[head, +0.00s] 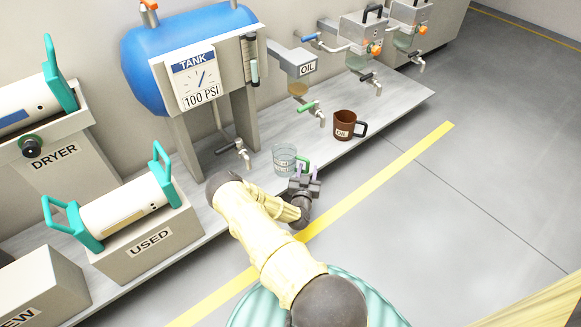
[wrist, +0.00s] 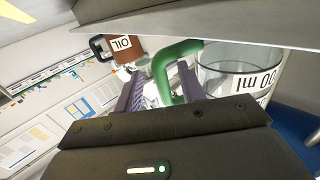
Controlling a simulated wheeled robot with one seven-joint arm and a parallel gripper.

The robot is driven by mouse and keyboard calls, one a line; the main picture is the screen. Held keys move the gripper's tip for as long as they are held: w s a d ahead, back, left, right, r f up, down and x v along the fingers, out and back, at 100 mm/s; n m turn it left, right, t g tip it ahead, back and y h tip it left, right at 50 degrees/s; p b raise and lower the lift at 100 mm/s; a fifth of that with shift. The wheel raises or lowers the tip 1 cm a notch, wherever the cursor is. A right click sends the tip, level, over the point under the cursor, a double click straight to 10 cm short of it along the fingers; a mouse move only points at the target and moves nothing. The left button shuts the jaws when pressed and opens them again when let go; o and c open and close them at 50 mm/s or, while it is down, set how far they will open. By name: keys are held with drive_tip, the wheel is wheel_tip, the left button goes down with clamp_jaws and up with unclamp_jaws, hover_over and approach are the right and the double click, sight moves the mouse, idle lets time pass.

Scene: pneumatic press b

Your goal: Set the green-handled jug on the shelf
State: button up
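The clear jug (head: 284,158) with a green handle (head: 303,161) appears upright on the grey shelf (head: 398,100), near its front edge below the tank. My gripper (head: 302,184) is at the jug's handle side. In the wrist view, the gripper's two fingers (wrist: 160,88) are apart, with the green handle (wrist: 163,75) between them. A gap shows beside the left finger; the handle lies close to the right finger, and I cannot tell whether they touch. The clear jug (wrist: 238,72) is right of the fingers, with "ml" print on it.
A brown OIL mug (head: 344,124) stands right of the jug. A tap (head: 236,149) under the blue tank (head: 150,60) sticks out at left, and a green-levered tap (head: 313,110) hangs behind. A USED box (head: 150,240) holds a teal-handled canister. Floor in front is clear.

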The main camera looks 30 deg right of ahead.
drive_tip(key=shift+w+d+f+b, duration=0.25)
drive_tip(key=shift+w+d+b, duration=0.45)
drive_tip(key=shift+w, duration=0.1)
drive_tip(key=shift+w+d+r, duration=0.2)
drive_tip(key=shift+w+d, duration=0.05)
drive_tip(key=shift+w, duration=0.05)
drive_tip(key=shift+c, duration=0.2)
clamp_jaws()
